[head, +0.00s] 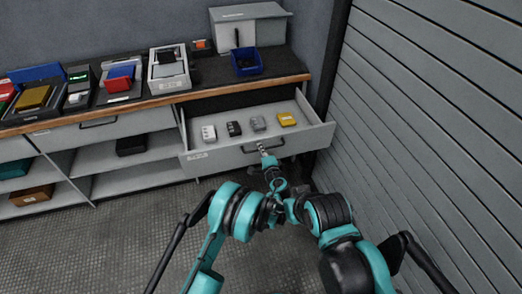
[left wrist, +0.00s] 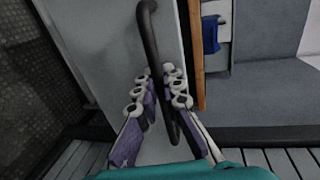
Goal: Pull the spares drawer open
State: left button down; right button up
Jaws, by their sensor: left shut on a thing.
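The spares drawer (head: 222,158) is pulled out from under the wooden-edged counter, and its inside shows. Its dark bar handle (head: 278,146) is on the drawer front; the handle also shows in the left wrist view (left wrist: 152,35). My left gripper (head: 262,149) is at the handle, in front of the drawer. In the left wrist view its fingers (left wrist: 158,92) stand on both sides of the bar, shut on it. A white, a black, a grey and a yellow block (head: 287,119) lie in a row in the drawer. My right gripper cannot be made out.
The counter (head: 205,92) holds several trays, a blue bin (head: 246,62) and a grey box (head: 262,25). A slatted wall (head: 430,110) stands close at the right. Open shelves (head: 115,180) are left of the drawer. Floor (head: 100,235) is bare at the front left.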

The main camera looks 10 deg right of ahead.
pick_arm(q)
jog(key=c, duration=1.9)
grip_release()
jog(key=shift+a, duration=0.1)
jog(key=v, duration=0.8)
